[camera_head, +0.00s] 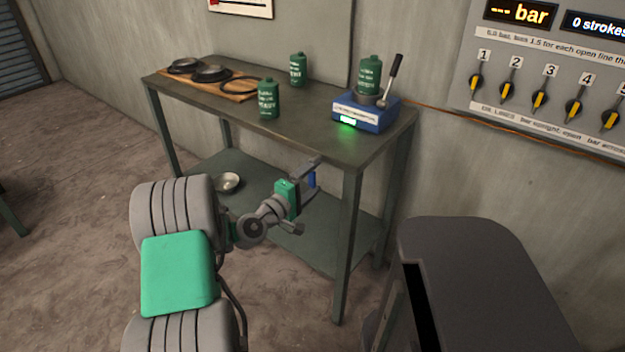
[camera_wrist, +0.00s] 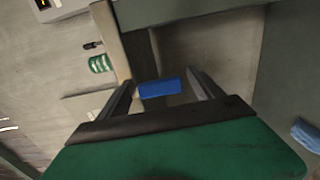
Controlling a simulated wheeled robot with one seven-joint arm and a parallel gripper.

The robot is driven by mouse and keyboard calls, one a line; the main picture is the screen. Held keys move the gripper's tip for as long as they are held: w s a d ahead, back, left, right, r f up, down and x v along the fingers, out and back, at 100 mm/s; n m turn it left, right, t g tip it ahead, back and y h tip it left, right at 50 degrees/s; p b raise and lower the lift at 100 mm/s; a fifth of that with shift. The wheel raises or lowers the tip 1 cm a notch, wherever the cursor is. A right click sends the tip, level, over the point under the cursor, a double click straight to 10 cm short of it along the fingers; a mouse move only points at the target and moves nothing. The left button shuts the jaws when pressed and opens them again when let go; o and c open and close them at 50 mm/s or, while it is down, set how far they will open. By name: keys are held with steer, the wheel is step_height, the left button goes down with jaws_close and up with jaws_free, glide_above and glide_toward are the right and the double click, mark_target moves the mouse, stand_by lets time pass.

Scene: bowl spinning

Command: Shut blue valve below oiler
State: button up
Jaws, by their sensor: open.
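A small blue piece (camera_head: 311,179), which looks like the valve's handle, shows just past my gripper (camera_head: 311,194), below the table top. In the wrist view the blue piece (camera_wrist: 159,88) appears as a flat rectangle between my two fingers (camera_wrist: 162,85). The fingers are apart, with gaps on both sides of it; I cannot tell its depth between them. The oiler is probably the blue box (camera_head: 362,123) on the table's right end, with a green can (camera_head: 369,74) and a dark lever (camera_head: 391,80) on top and a lit green display. The valve's body and pipe are hidden.
The table (camera_head: 315,125) has a lower shelf (camera_head: 330,235) with a metal bowl (camera_head: 228,182). Two loose green cans (camera_head: 268,98) and a wooden board (camera_head: 235,92) with dark round parts are on top. A wall panel (camera_head: 535,70) with several yellow-marked knobs hangs at right.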

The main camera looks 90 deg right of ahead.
steer(key=v, duration=0.7)
steer(key=shift+w+a, duration=0.2)
steer(key=shift+a, duration=0.1)
